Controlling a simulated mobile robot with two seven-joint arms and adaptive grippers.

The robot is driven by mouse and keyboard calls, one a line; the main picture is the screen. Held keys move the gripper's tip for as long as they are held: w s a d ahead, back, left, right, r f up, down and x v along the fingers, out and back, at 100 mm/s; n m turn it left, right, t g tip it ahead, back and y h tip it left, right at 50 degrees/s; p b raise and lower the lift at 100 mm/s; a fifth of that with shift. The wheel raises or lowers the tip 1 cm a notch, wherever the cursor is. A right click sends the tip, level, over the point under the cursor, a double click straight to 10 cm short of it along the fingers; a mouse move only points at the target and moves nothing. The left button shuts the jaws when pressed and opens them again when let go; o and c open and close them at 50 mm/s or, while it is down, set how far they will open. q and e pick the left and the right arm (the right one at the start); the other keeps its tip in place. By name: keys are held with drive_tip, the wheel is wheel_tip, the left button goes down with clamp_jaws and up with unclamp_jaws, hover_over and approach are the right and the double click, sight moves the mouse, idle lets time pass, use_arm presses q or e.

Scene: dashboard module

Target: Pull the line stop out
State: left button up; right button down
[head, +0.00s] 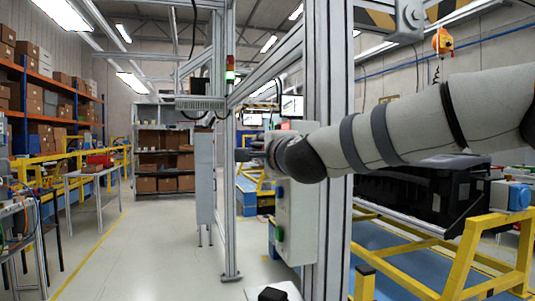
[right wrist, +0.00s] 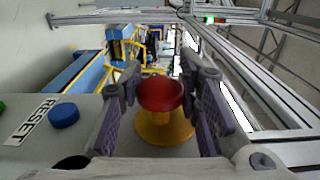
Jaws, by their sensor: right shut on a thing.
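The line stop is a red mushroom button (right wrist: 160,94) on a yellow round base (right wrist: 163,128), seen in the right wrist view on a grey control box. My right gripper (right wrist: 163,88) has its two purple-grey fingers on either side of the red button and is shut on it. In the head view my right arm reaches in from the right, and the right gripper (head: 254,152) is at the upper part of the grey control box (head: 297,215) on the metal post. The button is hidden there. My left gripper is not in view.
A blue button (right wrist: 64,115) beside a RESET label (right wrist: 30,120) sits next to the line stop. A metal frame post (head: 328,200) stands close to my right arm. A black dashboard module (head: 425,190) rests on a yellow frame at the right. The aisle floor (head: 150,240) is clear.

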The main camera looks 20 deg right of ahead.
drive_tip(key=shift+a, duration=0.25)
drive_tip(key=c, duration=1.1)
unclamp_jaws()
drive_tip(key=shift+a, duration=0.1)
drive_tip(key=shift+s, duration=0.1)
drive_tip(key=s, duration=1.2)
drive_tip(key=shift+d, duration=0.3)
drive_tip(key=shift+w, duration=0.1)
